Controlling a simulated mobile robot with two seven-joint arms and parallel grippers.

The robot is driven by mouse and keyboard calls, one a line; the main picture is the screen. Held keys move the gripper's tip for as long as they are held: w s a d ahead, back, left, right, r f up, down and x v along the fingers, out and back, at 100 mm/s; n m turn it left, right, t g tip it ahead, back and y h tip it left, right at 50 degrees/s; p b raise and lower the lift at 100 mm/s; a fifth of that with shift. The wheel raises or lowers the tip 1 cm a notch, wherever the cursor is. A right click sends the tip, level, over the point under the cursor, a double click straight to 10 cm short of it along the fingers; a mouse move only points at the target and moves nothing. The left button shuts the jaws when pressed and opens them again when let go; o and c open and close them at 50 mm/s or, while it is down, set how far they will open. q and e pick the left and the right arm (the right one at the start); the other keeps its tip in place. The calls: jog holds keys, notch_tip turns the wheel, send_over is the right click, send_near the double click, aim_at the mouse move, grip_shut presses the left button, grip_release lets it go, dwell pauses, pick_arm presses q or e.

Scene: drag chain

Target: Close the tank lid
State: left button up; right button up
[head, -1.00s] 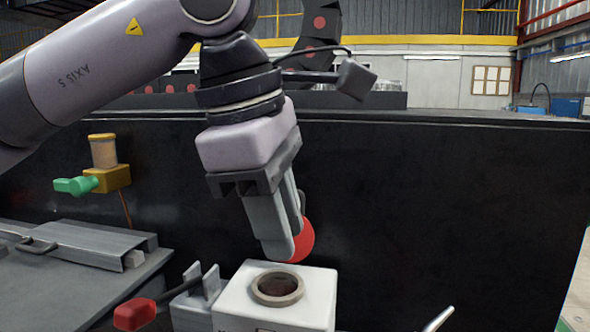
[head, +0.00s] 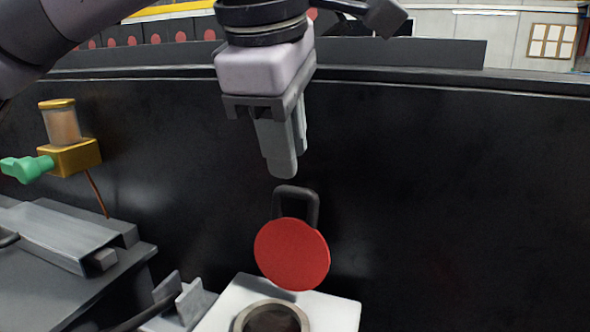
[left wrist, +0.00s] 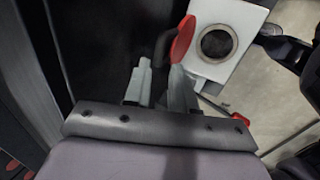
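The red round lid (head: 292,254) stands tilted up at the back edge of the white tank (head: 336,308). Its dark loop handle (head: 296,192) sticks up behind it. The tank's round opening (head: 272,320) is uncovered; the left wrist view shows the whole opening (left wrist: 216,44), with the lid (left wrist: 182,40) seen nearly edge-on beside it. My left gripper (head: 284,172) is just above the handle in the head view, apart from it. My right gripper is not seen.
A black wall (head: 450,190) runs behind the tank. A grey clamp-like bracket (head: 188,300) stands left of the tank. Further left are a brass fitting with a green handle (head: 28,168) and a grey panel (head: 75,235). A red-tipped lever (left wrist: 240,120) shows in the left wrist view.

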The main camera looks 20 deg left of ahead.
aim_at(294, 189)
pick_arm(q)
jog(key=shift+x, duration=2.3)
grip_shut()
